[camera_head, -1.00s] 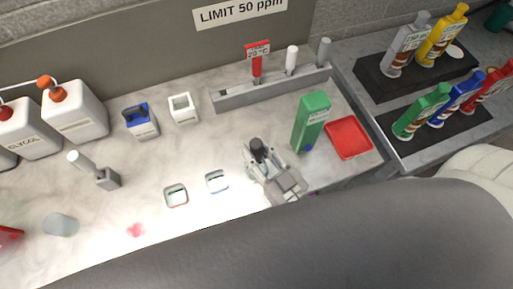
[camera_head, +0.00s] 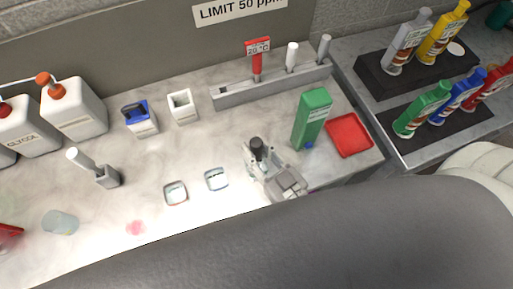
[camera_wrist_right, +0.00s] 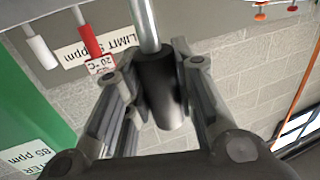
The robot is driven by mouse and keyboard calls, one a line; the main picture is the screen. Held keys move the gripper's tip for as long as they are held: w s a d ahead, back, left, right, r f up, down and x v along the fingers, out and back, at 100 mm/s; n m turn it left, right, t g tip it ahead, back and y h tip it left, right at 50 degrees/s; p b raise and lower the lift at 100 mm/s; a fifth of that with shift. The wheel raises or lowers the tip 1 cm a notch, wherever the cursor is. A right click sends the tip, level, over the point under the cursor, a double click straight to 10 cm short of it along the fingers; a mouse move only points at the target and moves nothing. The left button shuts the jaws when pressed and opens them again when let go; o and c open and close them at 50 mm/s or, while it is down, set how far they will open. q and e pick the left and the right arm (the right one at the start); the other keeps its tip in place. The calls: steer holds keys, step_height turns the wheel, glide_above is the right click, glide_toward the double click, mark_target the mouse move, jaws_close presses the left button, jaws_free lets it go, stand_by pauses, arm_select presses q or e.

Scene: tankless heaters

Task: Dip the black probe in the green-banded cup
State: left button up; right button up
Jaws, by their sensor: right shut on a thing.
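My right gripper (camera_head: 258,154) is shut on the black probe (camera_head: 256,146) over the right part of the counter. In the right wrist view the fingers (camera_wrist_right: 155,100) close around the black cylinder of the probe (camera_wrist_right: 162,88), and its bare metal rod sticks out past them. I cannot make out a green band on either cup. My left gripper is not in view.
A grey rack (camera_head: 270,88) at the back holds a red-tagged probe (camera_head: 258,50) and white and grey ones. A green carton (camera_head: 311,118) and red tray (camera_head: 348,135) stand right of the gripper. White and blue containers (camera_head: 140,118) stand behind the cups.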

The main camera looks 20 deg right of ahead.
steer(key=shift+f, duration=0.35)
stand_by(1.6)
step_height(320, 180, up, 10)
steer(key=p, duration=1)
steer(key=shift+p, duration=0.3)
steer(key=shift+d, duration=0.1)
stand_by(0.5)
